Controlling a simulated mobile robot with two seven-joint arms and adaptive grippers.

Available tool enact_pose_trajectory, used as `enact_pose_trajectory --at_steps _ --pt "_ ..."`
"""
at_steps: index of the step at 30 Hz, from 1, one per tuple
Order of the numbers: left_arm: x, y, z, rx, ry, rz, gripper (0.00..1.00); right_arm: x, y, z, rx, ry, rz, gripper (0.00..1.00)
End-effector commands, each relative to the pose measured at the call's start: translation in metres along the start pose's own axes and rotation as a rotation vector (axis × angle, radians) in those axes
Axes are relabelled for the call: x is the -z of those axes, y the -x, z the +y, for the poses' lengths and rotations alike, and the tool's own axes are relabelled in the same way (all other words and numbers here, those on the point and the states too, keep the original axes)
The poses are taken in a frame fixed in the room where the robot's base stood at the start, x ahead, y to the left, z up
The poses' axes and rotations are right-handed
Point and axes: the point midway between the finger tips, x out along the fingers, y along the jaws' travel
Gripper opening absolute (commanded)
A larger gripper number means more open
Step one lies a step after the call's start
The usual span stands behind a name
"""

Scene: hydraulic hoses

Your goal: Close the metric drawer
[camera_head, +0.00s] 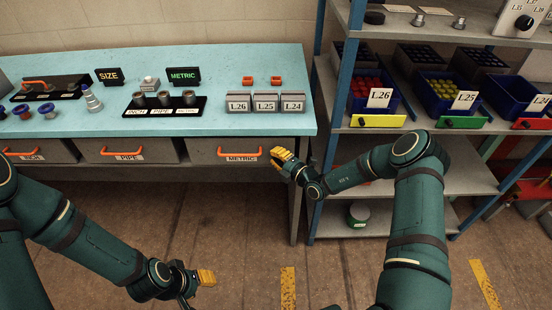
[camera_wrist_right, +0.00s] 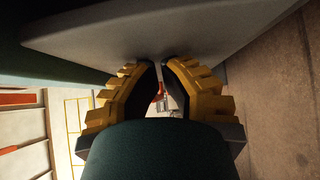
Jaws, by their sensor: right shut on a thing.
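The metric drawer (camera_head: 205,149) is the rightmost of the grey drawers under the blue worktop. Its front carries an orange handle (camera_head: 239,153) and a METRIC label. The front looks about level with its neighbours, but I cannot tell exactly how far it is in. My right gripper (camera_head: 280,158) is at the drawer's right end, beside the handle. In the right wrist view its fingertips (camera_wrist_right: 164,72) are close together against a grey panel (camera_wrist_right: 190,30); what is between them is mostly hidden. My left gripper (camera_head: 206,277) hangs low over the floor, away from the drawers.
The pipe drawer (camera_head: 95,147) and inch drawer (camera_head: 60,150) are to the left. SIZE and METRIC signs, hose fittings and grey labelled boxes (camera_head: 265,102) stand on the worktop (camera_head: 220,65). A blue-posted shelf with bins (camera_head: 372,92) stands close on the right. The floor in front is free.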

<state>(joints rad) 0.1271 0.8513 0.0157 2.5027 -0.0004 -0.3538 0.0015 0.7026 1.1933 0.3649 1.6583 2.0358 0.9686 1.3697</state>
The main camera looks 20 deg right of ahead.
Motion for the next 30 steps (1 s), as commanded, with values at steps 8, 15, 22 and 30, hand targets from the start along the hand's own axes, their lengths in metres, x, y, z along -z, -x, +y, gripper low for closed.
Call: enact_pose_trajectory --at_steps 8,15,22,30 --pt "-0.001 0.001 0.000 0.000 0.001 -0.002 0.44 -0.001 -0.001 0.001 -0.001 0.000 -0.001 0.00" --pt "-0.001 0.001 0.000 0.000 0.001 -0.002 0.44 -0.002 -0.001 0.002 -0.003 0.002 -0.003 0.00" --pt "-0.001 0.002 0.001 0.000 0.001 -0.002 0.44 -0.002 0.000 0.002 -0.004 0.002 -0.003 0.00" --pt "-0.001 0.012 0.004 0.000 0.001 -0.006 0.44 0.005 0.010 0.002 -0.001 -0.001 0.006 0.00"
